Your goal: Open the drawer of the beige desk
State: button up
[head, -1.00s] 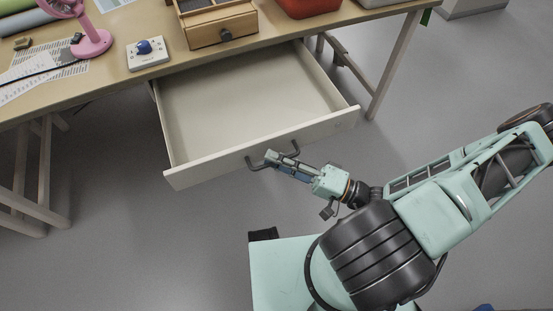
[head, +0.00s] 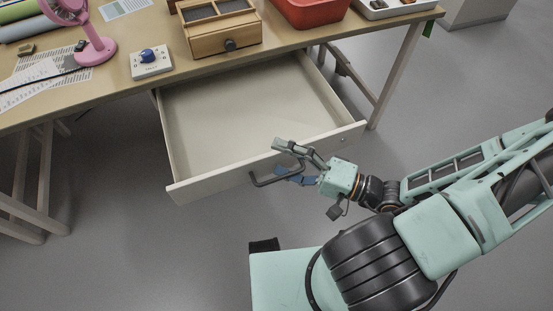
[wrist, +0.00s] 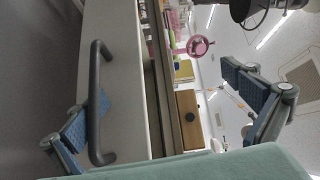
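The beige desk (head: 110,83) has its drawer (head: 245,115) pulled well out, and the drawer looks empty inside. Its dark bar handle (head: 264,183) is on the front panel; in the wrist view the handle (wrist: 97,105) runs up the left side, beside one finger. My gripper (head: 285,161) is at the drawer front, fingers spread wide apart. One finger is above the handle near the panel's top edge, the other low by the handle. In the wrist view the gripper (wrist: 175,108) is open. I cannot tell whether a finger touches the handle.
On the desk are a pink fan (head: 92,42), a white box with a blue knob (head: 150,61), a wooden box (head: 220,32) and a red bin (head: 312,12). A trestle leg (head: 394,75) stands right of the drawer. The floor in front is clear.

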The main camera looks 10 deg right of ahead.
aim_at(303, 169)
jog(key=shift+t+y, duration=0.3)
jog(key=shift+y, duration=0.3)
jog(key=r, duration=0.4)
jog(key=shift+w+d, duration=0.1)
jog(key=shift+d, duration=0.1)
jog(key=f+h, duration=0.1)
jog(key=f, duration=0.2)
jog(key=shift+a+g, duration=0.2)
jog(key=shift+g, duration=0.2)
jog(key=shift+s, duration=0.25)
jog(key=shift+c, duration=0.7)
jog(key=shift+f+v, duration=0.2)
jog(key=shift+v, duration=1.4)
jog(key=shift+f+v, duration=0.2)
jog(key=shift+v, duration=1.35)
jog(key=shift+c, duration=1.1)
jog(key=shift+s+d, duration=0.3)
jog(key=c, duration=0.5)
jog(key=shift+s+d+f, duration=0.1)
jog(key=shift+d, duration=0.2)
jog(key=c, duration=0.7)
jog(key=shift+f+v, duration=0.25)
jog(key=shift+v, duration=1)
jog(key=shift+f+v, duration=0.25)
jog(key=shift+v, duration=0.95)
jog(key=shift+s+a, duration=0.1)
